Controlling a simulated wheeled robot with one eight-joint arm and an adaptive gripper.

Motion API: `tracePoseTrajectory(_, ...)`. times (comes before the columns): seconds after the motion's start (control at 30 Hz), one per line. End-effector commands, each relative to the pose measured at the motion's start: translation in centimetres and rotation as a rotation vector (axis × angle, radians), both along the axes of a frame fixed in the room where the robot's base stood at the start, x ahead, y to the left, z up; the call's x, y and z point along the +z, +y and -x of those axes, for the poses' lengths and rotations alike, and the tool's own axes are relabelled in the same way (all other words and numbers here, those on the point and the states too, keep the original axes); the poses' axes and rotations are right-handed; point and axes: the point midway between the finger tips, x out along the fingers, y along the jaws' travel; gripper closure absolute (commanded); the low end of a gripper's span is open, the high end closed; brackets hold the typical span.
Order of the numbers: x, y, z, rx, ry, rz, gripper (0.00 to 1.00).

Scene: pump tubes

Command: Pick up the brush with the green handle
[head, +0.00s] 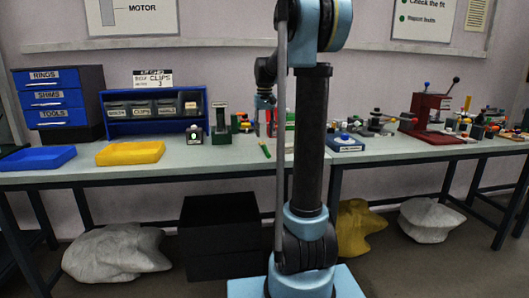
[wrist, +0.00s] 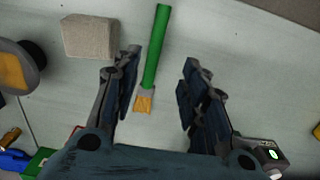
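The brush with the green handle (wrist: 156,45) lies on the table in the wrist view. Its grey collar and tan bristles point toward my gripper. My gripper (wrist: 160,72) is open, with one finger on each side of the brush and apart from it. Nothing is between the fingers but the view of the brush; I cannot tell the height above the table. In the head view a small green strip, seemingly the brush (head: 265,150), shows on the tabletop left of my arm. My gripper there (head: 263,103) is small and partly dark against the bench items.
In the wrist view a grey-beige block (wrist: 90,36) lies left of the brush, close to the left finger. A round grey and orange part (wrist: 18,70) is further left. In the head view, a yellow tray (head: 130,153) and blue tray (head: 37,158) stand at left.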

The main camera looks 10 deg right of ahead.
Motion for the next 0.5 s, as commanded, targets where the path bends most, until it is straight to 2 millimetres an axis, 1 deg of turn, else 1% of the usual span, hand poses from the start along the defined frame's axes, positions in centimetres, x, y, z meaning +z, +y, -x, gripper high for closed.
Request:
tracePoseTrajectory(0.03, -0.8, 0.0, 0.0, 0.000, 0.000, 0.000, 0.60)
tracePoseTrajectory(0.13, -2.1, 0.0, 0.0, 0.000, 0.000, 0.000, 0.60)
tracePoseTrajectory(0.37, -3.3, -0.1, 0.0, 0.000, 0.000, 0.000, 0.60)
tracePoseTrajectory(0.5, -4.8, -0.5, 0.2, -0.001, 0.000, 0.000, 0.60)
